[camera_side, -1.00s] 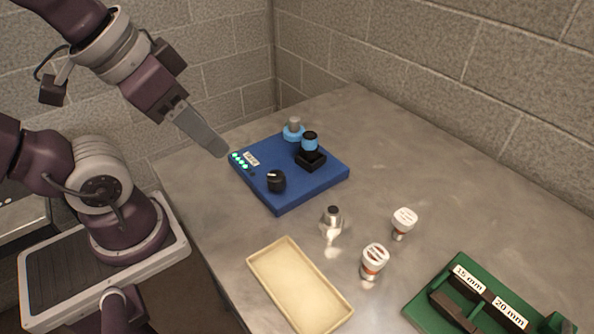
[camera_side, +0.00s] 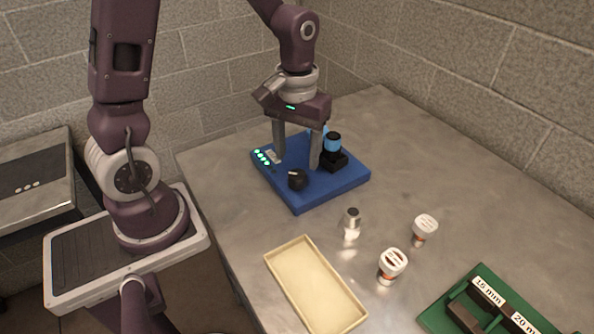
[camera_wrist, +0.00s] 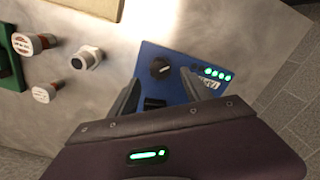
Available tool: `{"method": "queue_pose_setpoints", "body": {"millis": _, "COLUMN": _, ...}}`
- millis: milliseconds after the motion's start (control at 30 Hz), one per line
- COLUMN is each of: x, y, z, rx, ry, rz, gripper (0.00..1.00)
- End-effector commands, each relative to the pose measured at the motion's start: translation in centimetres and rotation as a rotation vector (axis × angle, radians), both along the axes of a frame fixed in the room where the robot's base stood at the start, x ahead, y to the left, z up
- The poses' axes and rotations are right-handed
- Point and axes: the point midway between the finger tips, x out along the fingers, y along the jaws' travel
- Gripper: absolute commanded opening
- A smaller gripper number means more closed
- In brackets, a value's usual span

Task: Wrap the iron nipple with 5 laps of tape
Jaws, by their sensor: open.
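A blue board (camera_side: 330,192) on the table carries a black knob (camera_side: 297,180), several lit green lights (camera_side: 262,157) and a black block with a blue-banded post (camera_side: 333,146). Behind the post, a sliver of a light-blue holder (camera_side: 326,130) shows; the grey piece standing in it is hidden by my gripper. Which piece is the iron nipple I cannot tell for sure; a silver metal fitting (camera_side: 351,222) stands in front of the board. My gripper (camera_side: 298,160) points down over the board, open and empty. In the wrist view, the fingers flank the knob's near side.
Two white-capped jars (camera_side: 393,264) (camera_side: 424,228) stand right of the metal fitting. A cream tray (camera_side: 315,290) lies at the front. A green rack (camera_side: 440,314) with 15 mm and 20 mm labels sits front right. The table's right middle is clear; walls stand behind.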

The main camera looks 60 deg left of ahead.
Motion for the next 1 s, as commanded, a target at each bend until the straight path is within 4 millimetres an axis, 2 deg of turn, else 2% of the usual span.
{"method": "queue_pose_setpoints", "body": {"millis": 100, "x": -0.2, "y": 0.0, "z": -2.4, "rx": -0.001, "ry": 0.007, "rz": -0.003, "gripper": 0.57}}
{"method": "queue_pose_setpoints", "body": {"millis": 300, "x": -0.1, "y": 0.0, "z": -5.3, "rx": 0.0, "ry": 0.002, "rz": -0.003, "gripper": 0.57}}
{"method": "queue_pose_setpoints", "body": {"millis": 567, "x": -0.1, "y": 0.0, "z": -5.7, "rx": 0.001, "ry": -0.001, "rz": -0.004, "gripper": 0.57}}
{"method": "queue_pose_setpoints", "body": {"millis": 600, "x": -0.1, "y": 0.0, "z": -5.7, "rx": 0.001, "ry": -0.001, "rz": -0.004, "gripper": 0.55}}
{"method": "queue_pose_setpoints", "body": {"millis": 867, "x": -0.1, "y": 0.0, "z": -5.6, "rx": 0.001, "ry": -0.001, "rz": -0.004, "gripper": 0.04}}
{"method": "queue_pose_setpoints", "body": {"millis": 900, "x": -0.1, "y": 0.0, "z": -5.6, "rx": 0.001, "ry": -0.001, "rz": -0.004, "gripper": 0.0}}
{"method": "queue_pose_setpoints", "body": {"millis": 1000, "x": -0.1, "y": 0.0, "z": -5.6, "rx": 0.001, "ry": -0.001, "rz": -0.036, "gripper": 0.0}}
